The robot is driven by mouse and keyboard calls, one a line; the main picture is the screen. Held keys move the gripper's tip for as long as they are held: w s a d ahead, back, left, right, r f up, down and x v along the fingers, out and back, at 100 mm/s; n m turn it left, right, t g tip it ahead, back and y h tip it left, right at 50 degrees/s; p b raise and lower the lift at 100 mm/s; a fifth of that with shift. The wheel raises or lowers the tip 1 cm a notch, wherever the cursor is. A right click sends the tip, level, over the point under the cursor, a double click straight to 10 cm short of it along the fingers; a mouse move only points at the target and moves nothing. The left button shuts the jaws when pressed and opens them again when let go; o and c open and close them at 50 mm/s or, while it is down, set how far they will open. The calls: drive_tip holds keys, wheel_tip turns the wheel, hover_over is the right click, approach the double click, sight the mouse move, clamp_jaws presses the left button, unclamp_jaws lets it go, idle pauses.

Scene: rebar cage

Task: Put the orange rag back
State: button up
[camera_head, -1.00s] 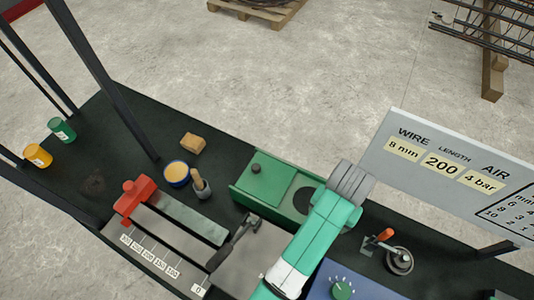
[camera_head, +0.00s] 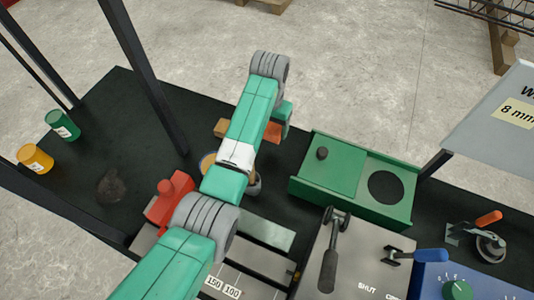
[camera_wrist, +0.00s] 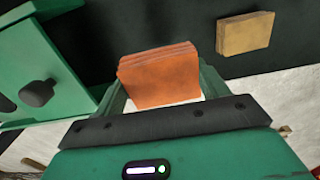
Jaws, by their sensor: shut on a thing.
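The orange rag (camera_wrist: 160,78) is a folded, layered pad held between the two green fingers of my gripper (camera_wrist: 158,88) in the wrist view. In the head view my gripper (camera_head: 282,118) is partly hidden by my arm, and a piece of the orange rag (camera_head: 272,132) shows beside it. The gripper is over the black bench, left of the green box and near the tan block. I cannot tell whether the rag touches the bench.
A tan block (camera_head: 221,128), also in the wrist view (camera_wrist: 245,33), lies close by. The green box (camera_head: 348,205) has a knobbed lid and a round dark hole. Green (camera_head: 62,125) and yellow (camera_head: 35,159) cans stand left. Bare bench lies between cans and upright post (camera_head: 145,80).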

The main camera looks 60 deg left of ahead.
sight(266, 151)
drive_tip(key=shift+s+a+f, duration=0.25)
drive_tip(key=shift+s+a, duration=0.25)
drive_tip(key=shift+w+f+b, duration=0.1)
drive_tip(key=shift+f+b, duration=1.25)
drive_tip(key=shift+f, duration=3.8)
drive_tip(key=o, duration=0.9)
drive_tip(key=shift+o, duration=0.2)
wheel_tip(266, 151, up, 12)
drive_tip(key=p, duration=0.3)
drive_tip(key=shift+r, duration=0.2)
